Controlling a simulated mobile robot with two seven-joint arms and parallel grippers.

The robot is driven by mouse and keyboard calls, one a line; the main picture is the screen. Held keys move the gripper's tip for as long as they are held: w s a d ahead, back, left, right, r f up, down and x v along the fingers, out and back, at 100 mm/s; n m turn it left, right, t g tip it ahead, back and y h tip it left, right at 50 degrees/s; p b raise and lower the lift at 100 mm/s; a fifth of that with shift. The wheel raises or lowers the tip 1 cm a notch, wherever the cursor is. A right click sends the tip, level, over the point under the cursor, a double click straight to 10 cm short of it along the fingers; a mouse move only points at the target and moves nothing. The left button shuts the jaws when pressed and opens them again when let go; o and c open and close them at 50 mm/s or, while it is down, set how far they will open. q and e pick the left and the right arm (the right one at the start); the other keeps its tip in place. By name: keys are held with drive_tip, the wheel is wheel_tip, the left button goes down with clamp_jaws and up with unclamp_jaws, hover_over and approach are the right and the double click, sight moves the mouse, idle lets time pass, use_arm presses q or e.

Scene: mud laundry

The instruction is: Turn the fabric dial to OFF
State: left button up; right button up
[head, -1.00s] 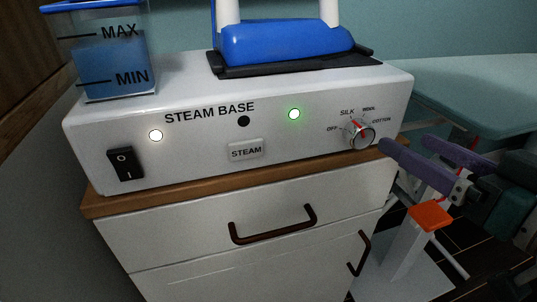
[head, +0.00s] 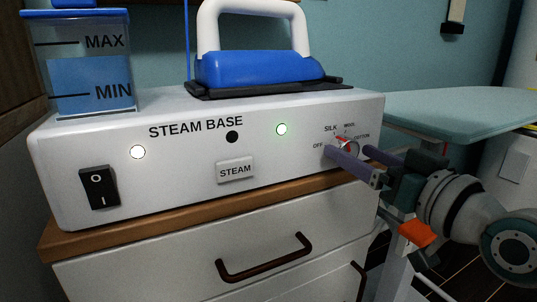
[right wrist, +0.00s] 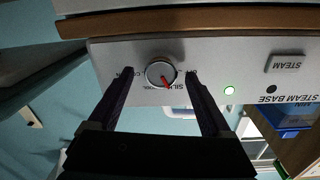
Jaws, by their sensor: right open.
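The fabric dial (head: 350,146) is a round silver knob with a red pointer at the right end of the white steam base's front. Its labels run OFF, SILK, WOOL, COTTON. In the right wrist view the dial (right wrist: 159,73) shows its red pointer towards SILK. My right gripper (head: 349,151) is open, with its purple fingers at the dial and partly covering it in the head view. In the right wrist view the gripper (right wrist: 160,78) has one finger on each side of the dial, with gaps visible. My left gripper is not in view.
The steam base (head: 190,185) stands on a wood-topped white cabinet (head: 180,265). It carries a blue iron (head: 255,66) and a water tank (head: 85,75). A STEAM button (head: 235,170) and black power switch (head: 99,187) lie left of the dial. An ironing board (head: 460,108) is at right.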

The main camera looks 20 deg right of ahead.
drive_tip(key=shift+w, duration=0.3)
clamp_jaws()
idle(0.6)
